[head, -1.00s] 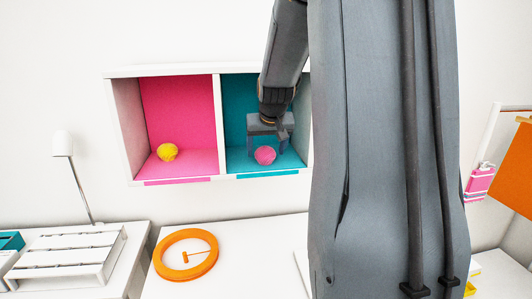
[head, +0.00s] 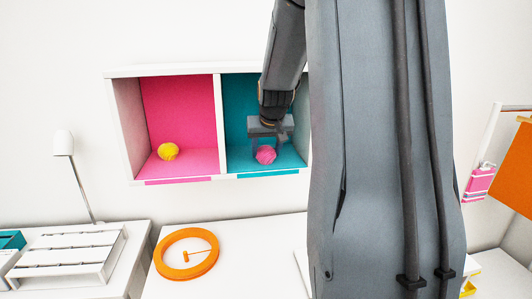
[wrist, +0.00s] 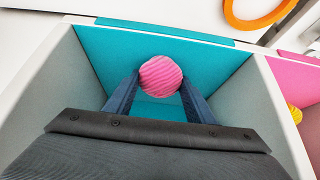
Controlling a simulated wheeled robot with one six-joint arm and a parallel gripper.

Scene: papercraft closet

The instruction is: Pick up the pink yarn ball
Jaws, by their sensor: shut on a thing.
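The pink yarn ball (head: 265,156) is in the teal right compartment (head: 291,160) of the wall shelf, low and near its front. I cannot tell whether the ball still touches the compartment floor.
A yellow yarn ball (head: 168,152) lies in the pink left compartment (head: 190,110). A white divider (head: 221,125) separates the compartments. Below, an orange ring clock (head: 208,242) is on the white surface. A white lamp (head: 64,143) stands at left.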

